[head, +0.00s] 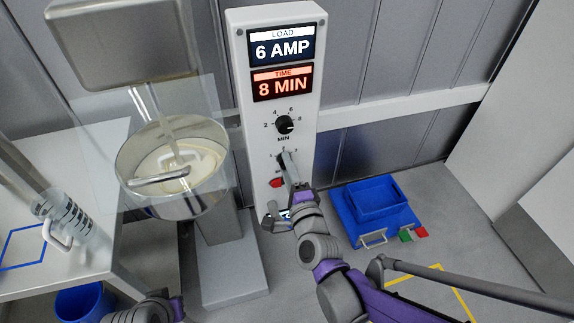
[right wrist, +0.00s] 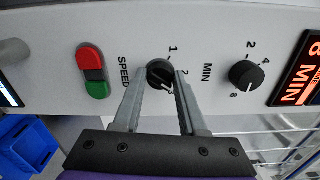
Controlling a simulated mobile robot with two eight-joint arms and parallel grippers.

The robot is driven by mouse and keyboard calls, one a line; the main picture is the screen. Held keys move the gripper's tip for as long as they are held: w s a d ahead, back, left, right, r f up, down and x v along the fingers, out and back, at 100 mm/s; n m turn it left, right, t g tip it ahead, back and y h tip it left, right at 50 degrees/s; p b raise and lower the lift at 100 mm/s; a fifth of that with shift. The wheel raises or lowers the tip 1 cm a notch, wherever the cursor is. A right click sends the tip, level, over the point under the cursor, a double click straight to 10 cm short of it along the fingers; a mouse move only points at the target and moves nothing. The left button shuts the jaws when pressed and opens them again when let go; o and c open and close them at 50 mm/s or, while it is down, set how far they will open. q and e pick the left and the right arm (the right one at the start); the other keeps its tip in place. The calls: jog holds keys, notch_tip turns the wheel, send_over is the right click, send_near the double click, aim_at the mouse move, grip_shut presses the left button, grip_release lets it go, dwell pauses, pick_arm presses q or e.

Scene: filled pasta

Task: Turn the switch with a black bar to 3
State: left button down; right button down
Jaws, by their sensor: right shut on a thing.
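The control panel (head: 250,125) stands upright at the back, with the SPEED switch low on its front. In the right wrist view, the panel appears turned sideways and the SPEED switch (right wrist: 157,71) is a black knob with 1, 2 and 3 beside it. My right gripper (right wrist: 160,77) has one finger on each side of this switch and is shut on it. In the head view, my right gripper (head: 283,157) covers most of the switch. Its exact pointing direction is partly hidden, but it appears turned toward the 2–3 side. My left gripper is outside the view.
The round MIN dial (head: 285,125) sits above the switch, under displays reading 6 AMP and 8 MIN. Red and green buttons (right wrist: 93,72) lie beside the SPEED label. A mixing bowl (head: 172,165) stands left; a blue crate (head: 376,201) is on the floor right.

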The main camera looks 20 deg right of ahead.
jog(key=m+p, duration=0.1)
jog(key=m, duration=0.3)
jog(key=shift+m, duration=0.3)
dwell(0.3)
jog(key=shift+c, duration=2.3)
grip_release()
jog(key=shift+s, duration=0.1)
jog(key=s, duration=1)
jog(key=shift+s+d, duration=0.2)
jog(key=shift+s, duration=0.1)
